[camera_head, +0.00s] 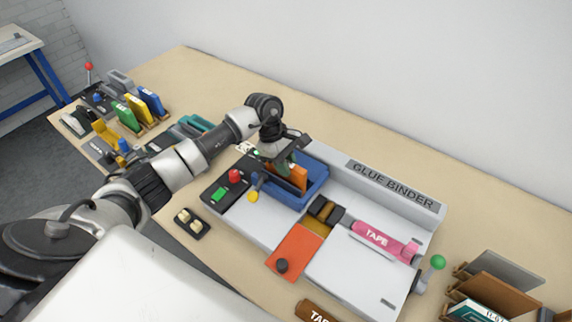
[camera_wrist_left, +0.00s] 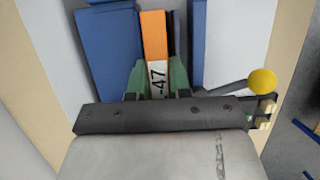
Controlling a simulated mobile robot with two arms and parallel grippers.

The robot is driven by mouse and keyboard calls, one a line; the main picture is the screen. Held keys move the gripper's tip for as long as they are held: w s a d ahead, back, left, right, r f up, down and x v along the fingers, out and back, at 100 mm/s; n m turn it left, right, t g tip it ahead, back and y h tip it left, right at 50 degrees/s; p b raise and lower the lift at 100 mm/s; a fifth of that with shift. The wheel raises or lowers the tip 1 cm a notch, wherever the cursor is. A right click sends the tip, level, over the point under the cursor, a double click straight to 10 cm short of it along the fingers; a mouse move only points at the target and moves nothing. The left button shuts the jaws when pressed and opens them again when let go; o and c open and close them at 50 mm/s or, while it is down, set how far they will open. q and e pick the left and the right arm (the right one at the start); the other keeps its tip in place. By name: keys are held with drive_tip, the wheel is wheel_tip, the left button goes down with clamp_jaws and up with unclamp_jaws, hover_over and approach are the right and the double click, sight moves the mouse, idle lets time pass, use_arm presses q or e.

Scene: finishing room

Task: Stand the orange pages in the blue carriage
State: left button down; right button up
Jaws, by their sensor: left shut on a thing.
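The orange pages (camera_head: 299,178) stand on edge within the blue carriage (camera_head: 312,196) on the glue binder. My left gripper (camera_head: 283,166) reaches down over the carriage from the left and is shut on the pages. In the left wrist view, its green fingertips (camera_wrist_left: 158,80) grip both sides of the orange pages (camera_wrist_left: 153,28), which carry a white label ending in "-47". Blue carriage walls (camera_wrist_left: 108,60) rise on both sides there. Whether the pages touch the carriage floor is hidden. My right gripper is not in view.
A yellow-knobbed lever (camera_head: 253,196) and a red button (camera_head: 235,175) are close left of the carriage. Colored books (camera_head: 139,108) stand far left; a rack (camera_head: 495,290) stands front right.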

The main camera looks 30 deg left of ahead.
use_arm(q)
drive_tip(key=shift+f+b, duration=0.45)
drive_tip(key=shift+r, duration=0.3)
drive_tip(key=shift+r+p, duration=0.3)
drive_tip(key=shift+r, duration=0.3)
drive_tip(key=shift+b, duration=0.4)
idle(0.8)
drive_tip(key=shift+f+b, duration=0.9)
drive_tip(key=c, duration=1.3)
unclamp_jaws()
drive_tip(key=shift+r, duration=0.1)
drive_tip(key=shift+s, duration=0.1)
